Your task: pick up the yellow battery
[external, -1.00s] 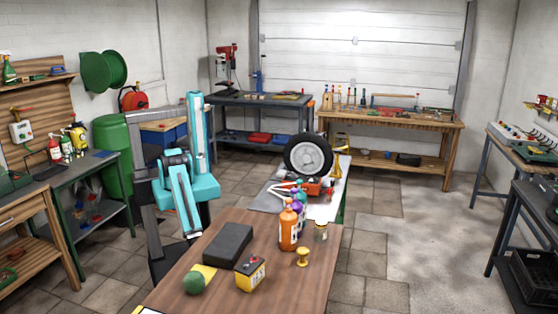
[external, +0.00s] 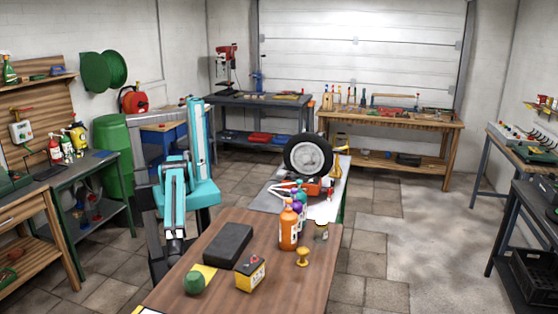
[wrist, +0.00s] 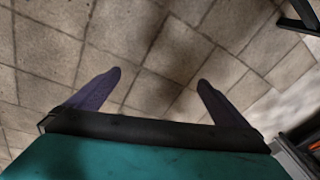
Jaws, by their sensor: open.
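The yellow battery (external: 250,275) stands on the brown wooden table in the external view. It is a small yellow box with a dark top. My gripper (external: 174,250) hangs low at the left edge of that table, left of the battery and well apart from it. In the wrist view my gripper (wrist: 158,90) shows two dark purple fingers spread wide. Nothing is between them, only floor tiles beyond. The battery does not show in the wrist view.
On the wooden table (external: 310,268), a black block (external: 229,245) and a green ball (external: 194,283) lie left of the battery. A wheel (external: 308,156) stands behind.

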